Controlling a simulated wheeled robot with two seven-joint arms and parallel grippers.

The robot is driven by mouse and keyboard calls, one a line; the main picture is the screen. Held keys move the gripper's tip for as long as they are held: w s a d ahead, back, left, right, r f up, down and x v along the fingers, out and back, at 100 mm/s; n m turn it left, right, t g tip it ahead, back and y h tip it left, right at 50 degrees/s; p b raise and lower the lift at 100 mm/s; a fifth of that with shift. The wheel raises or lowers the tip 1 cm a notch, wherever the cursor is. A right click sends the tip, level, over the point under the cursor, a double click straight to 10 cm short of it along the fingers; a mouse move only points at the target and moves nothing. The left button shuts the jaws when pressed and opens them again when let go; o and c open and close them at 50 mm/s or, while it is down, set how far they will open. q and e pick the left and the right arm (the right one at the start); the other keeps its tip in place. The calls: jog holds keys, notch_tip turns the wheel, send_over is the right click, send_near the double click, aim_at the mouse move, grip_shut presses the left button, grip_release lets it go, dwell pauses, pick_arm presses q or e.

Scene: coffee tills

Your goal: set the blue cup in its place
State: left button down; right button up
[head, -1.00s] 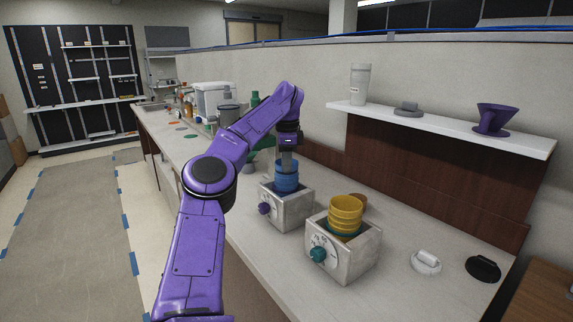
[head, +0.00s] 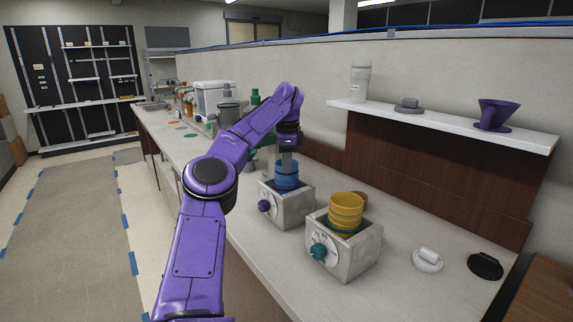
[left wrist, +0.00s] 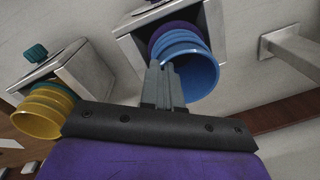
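The blue cup (head: 287,176) stands upright at the mouth of the pale box with the purple knob (head: 264,206). In the left wrist view the blue cup (left wrist: 200,72) sits over another blue rim and a purple one (left wrist: 172,29) inside the box. My left gripper (head: 288,158) points down at the cup. In the left wrist view its fingers (left wrist: 163,70) are close together at the cup's near wall and look shut on it. The fingertips are partly hidden by the cup in the head view. My right gripper is not in view.
A second box with a teal knob (head: 318,252) holds stacked yellow cups (head: 346,208) close on the right. A white lid (head: 428,258) and a black lid (head: 485,266) lie farther right on the counter. A shelf (head: 445,130) hangs above; containers crowd the counter's far end.

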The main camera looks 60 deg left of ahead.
pick_arm(q)
jog(key=shift+f+b, duration=0.35)
jog(key=shift+f, duration=0.1)
notch_tip(320, 180, up, 2)
jog(key=shift+r+p, duration=0.1)
jog(key=shift+p, duration=0.85)
jog(key=c, duration=1)
grip_release()
jog(key=shift+o, duration=0.2)
notch_tip(320, 180, up, 8)
jog(key=p, duration=0.7)
